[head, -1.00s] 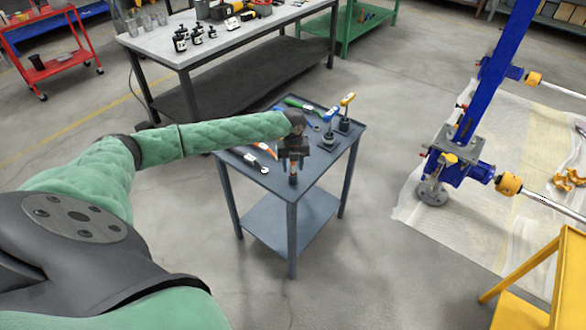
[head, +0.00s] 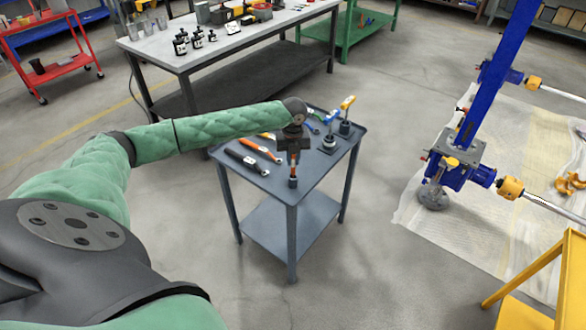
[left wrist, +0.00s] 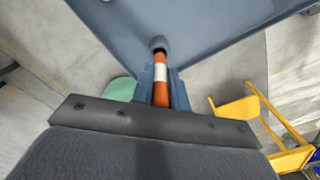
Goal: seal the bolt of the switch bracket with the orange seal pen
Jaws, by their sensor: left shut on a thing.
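The orange seal pen (left wrist: 162,92), with a white band, is between the fingers of my left gripper (left wrist: 161,88) in the left wrist view. Its far end is dark. In the head view my left gripper (head: 293,158) is over the front corner of the small grey-blue table (head: 312,187), shut on the pen (head: 293,171), which points down. I cannot tell whether the pen's end touches the tabletop. The blue screw jack assembly (head: 468,150) stands at the right, apart from the gripper. Its switch bracket and bolt are too small to make out. My right gripper is not in view.
Several tools lie on the table, including a black-handled one (head: 244,160) and an orange one (head: 262,150). A yellow-topped tool (head: 346,107) stands at its back. A yellow stand (head: 535,275) is at the right front. Floor between the table and jack is clear.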

